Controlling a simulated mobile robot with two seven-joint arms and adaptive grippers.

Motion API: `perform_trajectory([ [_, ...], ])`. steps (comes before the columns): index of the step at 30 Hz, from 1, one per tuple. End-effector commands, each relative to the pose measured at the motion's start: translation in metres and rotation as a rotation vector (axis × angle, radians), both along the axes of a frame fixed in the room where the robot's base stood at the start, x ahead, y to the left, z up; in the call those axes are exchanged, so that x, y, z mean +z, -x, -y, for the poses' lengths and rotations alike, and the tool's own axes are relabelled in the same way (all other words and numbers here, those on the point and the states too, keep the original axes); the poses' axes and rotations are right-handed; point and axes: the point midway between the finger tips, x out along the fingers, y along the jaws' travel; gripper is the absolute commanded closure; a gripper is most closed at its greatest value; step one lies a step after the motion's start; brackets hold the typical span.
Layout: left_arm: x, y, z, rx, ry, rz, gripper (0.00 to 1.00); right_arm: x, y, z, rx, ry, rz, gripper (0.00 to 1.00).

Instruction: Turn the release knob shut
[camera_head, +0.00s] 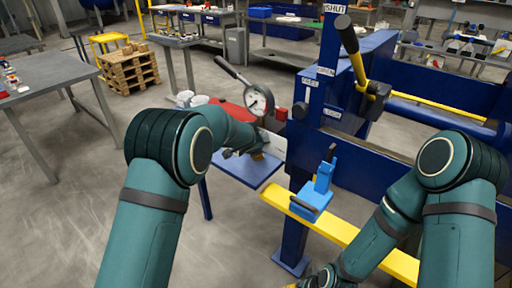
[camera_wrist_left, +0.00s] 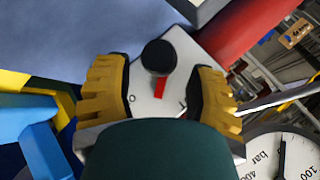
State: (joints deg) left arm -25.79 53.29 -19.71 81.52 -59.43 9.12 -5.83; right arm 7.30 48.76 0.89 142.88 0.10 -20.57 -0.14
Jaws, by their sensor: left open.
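The release knob (camera_wrist_left: 158,57) shows in the left wrist view as a round black knob on a pale plate (camera_wrist_left: 185,55). A red mark (camera_wrist_left: 160,88) lies below it in the picture, with small markings on the plate to either side. The yellow, dark-padded fingers of my left gripper stand apart on both sides of the knob, with visible gaps. In the head view my left gripper (camera_head: 258,156) is by the white plate (camera_head: 274,145), largely hidden by my arm; the knob cannot be made out there. My right gripper (camera_head: 322,279) is partly visible at the bottom edge, its fingers unclear.
A round gauge (camera_head: 258,101) and a black-handled lever (camera_head: 231,72) are just above my left gripper. A blue press column (camera_head: 328,60) with labels and a yellow lever (camera_head: 354,55) stands to the right. A blue clamp-like piece (camera_head: 314,193) sits on the yellow beam (camera_head: 345,236).

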Motion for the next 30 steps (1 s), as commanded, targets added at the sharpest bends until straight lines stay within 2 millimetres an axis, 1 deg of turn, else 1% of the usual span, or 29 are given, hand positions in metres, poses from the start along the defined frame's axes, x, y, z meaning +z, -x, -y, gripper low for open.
perform_trajectory([
  [1, -0.007, -0.006, -0.001, 0.002, 0.0, -0.002, 0.45, 0.0, 0.0, 0.0, 0.0, 0.0, 0.0, 0.53],
  [7, -0.02, -0.021, 0.002, 0.001, 0.001, 0.0, 0.45, -0.001, 0.0, 0.0, 0.0, 0.0, 0.0, 0.53],
  [11, -0.024, -0.025, 0.002, 0.003, 0.0, -0.001, 0.45, -0.001, 0.0, 0.0, 0.0, 0.0, 0.0, 0.53],
  [19, -0.024, -0.025, 0.002, 0.001, 0.0, 0.0, 0.45, -0.001, 0.0, 0.0, 0.0, 0.0, 0.001, 0.53],
  [20, -0.024, -0.025, 0.002, 0.001, 0.0, 0.0, 0.49, -0.001, 0.0, 0.0, 0.0, 0.0, 0.001, 0.53],
  [21, -0.024, -0.025, 0.002, 0.001, 0.0, 0.0, 0.63, -0.001, 0.0, 0.0, 0.0, 0.0, 0.001, 0.53],
  [23, -0.024, -0.025, 0.002, 0.001, 0.0, 0.0, 0.84, -0.001, 0.0, 0.0, 0.0, 0.0, 0.001, 0.53],
  [24, -0.023, -0.025, 0.002, 0.001, 0.0, 0.0, 0.97, -0.001, 0.0, 0.0, 0.0, 0.0, 0.001, 0.53],
  [30, -0.023, -0.025, 0.002, 0.001, 0.001, 0.0, 0.97, 0.0, 0.0, 0.0, 0.0, 0.0, 0.0, 0.53],
])
